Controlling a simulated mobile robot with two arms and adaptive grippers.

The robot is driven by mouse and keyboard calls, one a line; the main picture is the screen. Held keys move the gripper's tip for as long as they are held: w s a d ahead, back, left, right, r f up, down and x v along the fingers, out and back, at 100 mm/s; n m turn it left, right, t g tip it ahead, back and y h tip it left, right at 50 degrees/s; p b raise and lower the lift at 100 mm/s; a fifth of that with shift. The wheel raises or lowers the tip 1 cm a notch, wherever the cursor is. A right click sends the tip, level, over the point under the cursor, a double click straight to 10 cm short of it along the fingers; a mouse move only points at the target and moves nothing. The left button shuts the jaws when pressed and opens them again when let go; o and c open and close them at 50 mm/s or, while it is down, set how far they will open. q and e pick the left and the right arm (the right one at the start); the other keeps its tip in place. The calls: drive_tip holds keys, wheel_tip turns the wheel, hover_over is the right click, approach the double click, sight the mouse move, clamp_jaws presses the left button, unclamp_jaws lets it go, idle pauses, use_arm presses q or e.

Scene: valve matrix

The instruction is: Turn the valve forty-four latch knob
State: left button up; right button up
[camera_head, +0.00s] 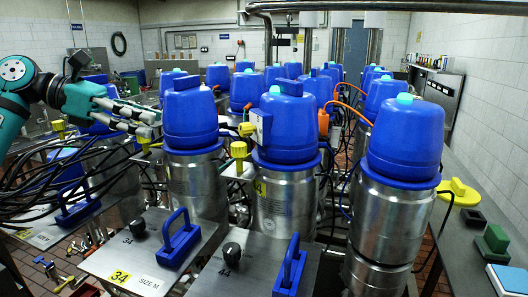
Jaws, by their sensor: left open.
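The valve forty-four latch knob (231,251) is a small black round knob standing on a grey metal panel (222,285), at the lower middle of the view. The number 44 is marked just below it. A blue handle (290,268) stands to its right on the same panel. My left gripper (154,124) reaches in from the left at upper left, its grey fingers apart and pointing right. It is open and empty, above and to the left of the knob and well apart from it. My right gripper does not show.
A similar panel to the left carries a black knob marked 34 (137,228) and a blue handle (178,238). Steel cylinders with blue caps (287,128) crowd behind the panels. Black cables hang at left. A worktop with a green block (493,242) runs along the right.

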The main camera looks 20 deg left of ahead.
use_arm(q)
drive_tip(key=p, duration=0.4)
approach(233, 144)
drive_tip(key=x, duration=1)
drive_tip(key=shift+f, duration=0.1)
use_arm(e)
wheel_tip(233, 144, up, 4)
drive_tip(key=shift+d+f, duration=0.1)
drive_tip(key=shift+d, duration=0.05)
